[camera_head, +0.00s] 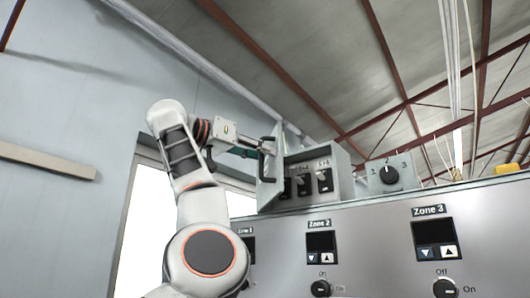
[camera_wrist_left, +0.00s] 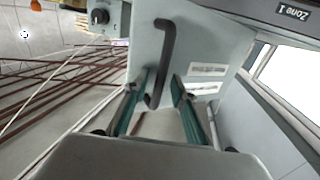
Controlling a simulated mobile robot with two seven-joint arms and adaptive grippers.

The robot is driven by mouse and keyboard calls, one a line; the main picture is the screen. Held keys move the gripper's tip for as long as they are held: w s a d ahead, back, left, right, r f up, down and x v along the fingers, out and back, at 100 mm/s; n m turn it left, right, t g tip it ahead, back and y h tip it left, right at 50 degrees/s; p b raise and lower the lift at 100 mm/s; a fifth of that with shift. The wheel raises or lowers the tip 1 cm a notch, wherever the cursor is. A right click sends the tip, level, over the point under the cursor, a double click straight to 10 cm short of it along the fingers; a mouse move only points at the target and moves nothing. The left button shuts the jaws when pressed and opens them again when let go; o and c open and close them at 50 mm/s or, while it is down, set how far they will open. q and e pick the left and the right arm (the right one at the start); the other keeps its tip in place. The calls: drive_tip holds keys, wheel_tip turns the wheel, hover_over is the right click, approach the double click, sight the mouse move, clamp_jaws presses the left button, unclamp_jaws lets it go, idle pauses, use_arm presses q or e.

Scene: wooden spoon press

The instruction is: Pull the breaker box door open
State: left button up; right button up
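The grey breaker box (camera_head: 342,178) sits on top of the control panel, with black switches (camera_head: 304,185) showing inside it. Its door (camera_head: 270,180) stands open at the box's left side, angled outward. My left gripper (camera_head: 268,146) is at the door's outer side, by the handle. In the left wrist view, the door (camera_wrist_left: 205,45) fills the middle, with its dark bent handle (camera_wrist_left: 167,55). The left gripper's fingers (camera_wrist_left: 162,82) are apart, with the lower part of the handle between them, close to the left finger. Firm contact cannot be told. My right gripper is not in view.
The control panel (camera_head: 375,245) below carries zone displays and knobs. A dial box (camera_head: 388,174) stands right of the breaker box, and a yellow object (camera_head: 508,169) lies at far right. A wall with a bright window (camera_head: 140,215) is at left.

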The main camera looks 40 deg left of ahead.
use_arm(q)
drive_tip(key=shift+c, duration=1.3)
drive_tip(key=s+d+n+y+p, duration=0.1)
drive_tip(key=s+d+n+y, duration=0.2)
drive_tip(key=s+n+y, duration=0.5)
drive_tip(key=w+a+p, duration=0.1)
drive_tip(key=w, duration=0.1)
drive_tip(key=w+a+m+y, duration=0.1)
drive_tip(key=w, duration=0.2)
drive_tip(key=w+a+m+p, duration=0.1)
drive_tip(key=w, duration=0.2)
drive_tip(key=shift+w+f+g+p, duration=0.1)
drive_tip(key=shift+f+g+p, duration=0.2)
drive_tip(key=shift+g+p, duration=0.1)
drive_tip(key=shift+d, duration=0.15)
clamp_jaws()
